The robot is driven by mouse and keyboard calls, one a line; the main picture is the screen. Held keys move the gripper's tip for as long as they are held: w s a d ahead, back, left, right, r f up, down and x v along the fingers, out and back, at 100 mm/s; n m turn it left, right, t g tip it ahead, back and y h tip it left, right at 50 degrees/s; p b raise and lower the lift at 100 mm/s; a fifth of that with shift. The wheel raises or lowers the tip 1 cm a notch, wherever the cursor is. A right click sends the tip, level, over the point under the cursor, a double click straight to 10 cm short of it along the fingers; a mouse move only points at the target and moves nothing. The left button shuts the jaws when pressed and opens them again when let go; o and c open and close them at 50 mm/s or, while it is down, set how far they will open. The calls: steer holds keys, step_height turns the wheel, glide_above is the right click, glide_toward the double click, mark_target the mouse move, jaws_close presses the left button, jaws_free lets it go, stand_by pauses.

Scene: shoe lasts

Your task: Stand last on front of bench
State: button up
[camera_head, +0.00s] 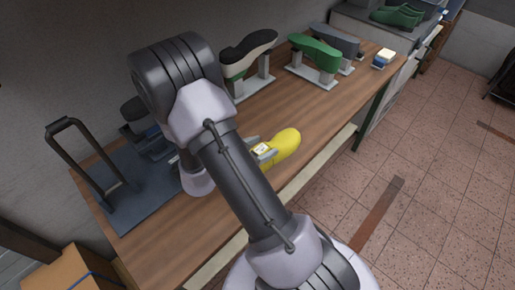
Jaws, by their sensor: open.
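A yellow shoe last (284,147) is at the front part of the wooden bench (302,106), near its front edge. A small pale label shows on its left end. My gripper (262,150) is at the left end of the yellow last, with grey fingers showing beside the label. The jaws are open. My arm hides most of the gripper and the bench left of the last. I cannot tell whether the fingers touch the last or whether its underside rests on the bench.
Behind stand a black-and-white last (248,52), a green last (316,52) and a grey last (335,40) on stands. A dark plate with a black handle frame (88,160) is at the left. A small box (384,58) sits far right. The front right bench top is clear.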

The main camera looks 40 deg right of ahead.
steer(key=w+p+v, duration=0.1)
steer(key=p+v, duration=0.3)
steer(key=v, duration=0.8)
steer(key=w+a+r+n+t+y, duration=0.3)
steer(key=w+a+r+t+y, duration=0.5)
steer(key=w+a+r+y, duration=0.35)
steer(key=s+a+r+n+y, duration=0.5)
steer(key=s+a+r+n, duration=0.15)
steer(key=s+r, duration=0.4)
steer(key=s+d+n+g, duration=0.1)
steer(key=s+n+g, duration=0.2)
steer(key=s, duration=1)
steer(key=shift+s+d+h+b, duration=0.3)
steer(key=shift+d+h, duration=0.1)
steer(key=shift+h, duration=0.05)
steer(key=shift+f+b, duration=2.35)
steer(key=shift+f, duration=0.05)
